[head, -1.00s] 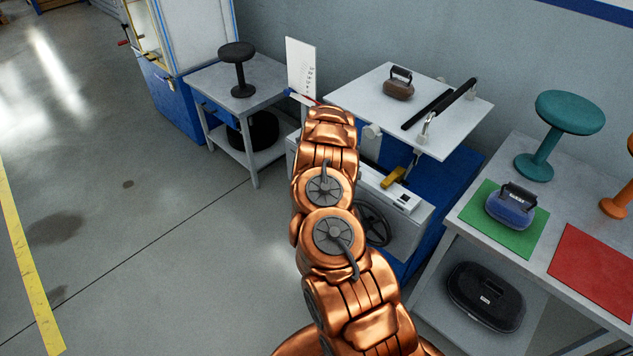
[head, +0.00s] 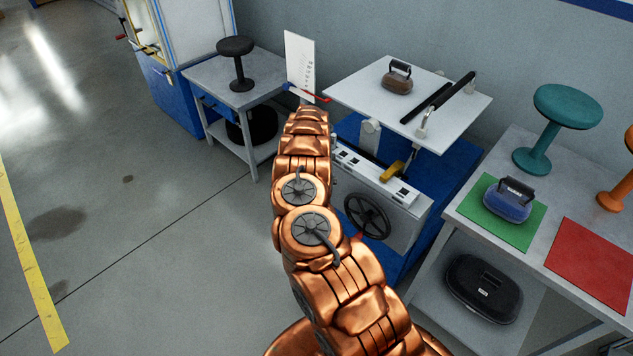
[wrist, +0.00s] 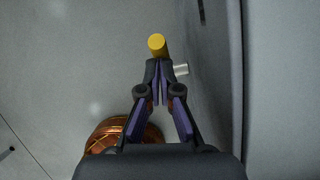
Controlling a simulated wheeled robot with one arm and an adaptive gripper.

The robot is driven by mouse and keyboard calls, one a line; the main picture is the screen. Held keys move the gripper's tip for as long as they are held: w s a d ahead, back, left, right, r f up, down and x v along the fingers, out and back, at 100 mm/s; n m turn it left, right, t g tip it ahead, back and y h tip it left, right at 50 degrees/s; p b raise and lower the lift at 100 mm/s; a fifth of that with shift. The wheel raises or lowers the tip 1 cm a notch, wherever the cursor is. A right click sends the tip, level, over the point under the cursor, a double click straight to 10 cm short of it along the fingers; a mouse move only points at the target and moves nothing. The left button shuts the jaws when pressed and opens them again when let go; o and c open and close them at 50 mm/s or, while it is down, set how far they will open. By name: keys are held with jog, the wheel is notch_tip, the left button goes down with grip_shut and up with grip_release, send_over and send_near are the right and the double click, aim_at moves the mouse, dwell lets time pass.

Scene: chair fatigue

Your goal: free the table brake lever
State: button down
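In the wrist view, a short yellow cylindrical handle (wrist: 157,46), which looks like the brake lever's grip, stands at the tips of my gripper (wrist: 160,75). The fingers are drawn close together, and the handle's lower end disappears between or behind the tips, so the exact contact is partly hidden. A small pale metal stub (wrist: 181,69) shows just right of the tips. In the head view my copper arm hides the gripper and this handle. The white tilted table (head: 365,98) stands above a grey machine base (head: 400,212).
The base has a black handwheel (head: 367,216) and a separate yellow part (head: 392,171) under the table. A brown weight (head: 397,80) and a black bar lie on the table. A side table (head: 268,75) with a black stool is behind left. The floor at left is clear.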

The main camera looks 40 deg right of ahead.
jog(key=shift+w+a+r, duration=0.15)
jog(key=shift+w+r, duration=0.1)
jog(key=shift+w, duration=0.2)
jog(key=shift+w+a+r, duration=0.1)
jog(key=shift+w+r, duration=0.15)
jog(key=shift+w, duration=0.2)
jog(key=shift+d, duration=0.1)
jog(key=shift+r, duration=0.25)
jog(key=w+a+v, duration=0.1)
jog(key=v, duration=0.9)
jog(key=shift+w+r, duration=0.2)
jog(key=shift+r, duration=0.1)
